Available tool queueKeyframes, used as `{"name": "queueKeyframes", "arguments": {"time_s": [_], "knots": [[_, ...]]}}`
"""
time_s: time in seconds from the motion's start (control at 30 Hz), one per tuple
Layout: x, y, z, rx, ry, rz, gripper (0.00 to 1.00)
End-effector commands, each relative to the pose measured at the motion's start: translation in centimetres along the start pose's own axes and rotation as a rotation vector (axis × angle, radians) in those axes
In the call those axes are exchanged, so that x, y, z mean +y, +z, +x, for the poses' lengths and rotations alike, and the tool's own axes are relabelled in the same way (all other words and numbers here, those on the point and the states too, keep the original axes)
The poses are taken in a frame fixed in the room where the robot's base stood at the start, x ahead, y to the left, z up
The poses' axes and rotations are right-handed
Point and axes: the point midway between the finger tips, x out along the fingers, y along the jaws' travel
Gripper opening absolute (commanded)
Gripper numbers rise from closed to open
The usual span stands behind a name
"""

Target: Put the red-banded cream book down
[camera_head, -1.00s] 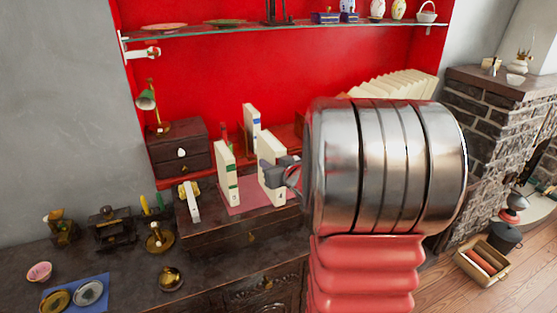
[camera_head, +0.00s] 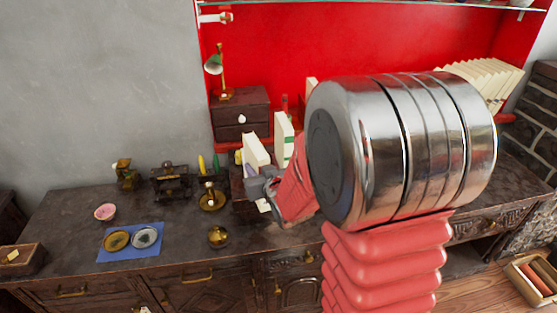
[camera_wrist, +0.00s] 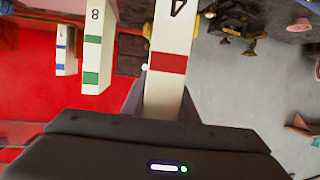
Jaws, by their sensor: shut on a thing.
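The red-banded cream book (camera_wrist: 168,62) is upside down in the wrist view, with a "4" above its red band. My gripper (camera_head: 262,184) is shut on it. In the head view the book (camera_head: 256,150) is tilted, just left of the green-banded cream book (camera_head: 283,132). My gripper hides its lower part, so I cannot tell whether it touches anything below. The green-banded book, marked "8", also shows left of it in the wrist view (camera_wrist: 97,45), with the blue-banded book (camera_wrist: 66,48) farther left.
A dark drawer box (camera_head: 241,112) with a green lamp (camera_head: 214,64) stands behind. Brass candlestick (camera_head: 211,197), brass pot (camera_head: 218,236) and a blue mat (camera_head: 110,251) with dishes lie to the left. Bare dark cabinet top (camera_head: 70,215) shows at far left.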

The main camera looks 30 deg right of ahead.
Motion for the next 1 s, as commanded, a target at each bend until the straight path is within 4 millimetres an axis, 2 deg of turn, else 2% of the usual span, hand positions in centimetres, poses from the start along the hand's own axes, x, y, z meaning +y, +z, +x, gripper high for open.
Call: {"name": "queueKeyframes", "arguments": {"time_s": [0.03,0.3,0.5,0.63,1.0], "knots": [[-1.4,0.2,0.3,0.002,-0.014,-0.003,0.0],[-7.3,1.4,1.3,0.002,-0.057,-0.017,0.0],[-10.3,2.1,1.9,0.002,-0.078,-0.024,0.0],[-11.0,2.2,2.0,0.003,-0.082,-0.025,0.0],[-11.0,2.2,2.0,0.004,-0.082,-0.025,0.0]]}}
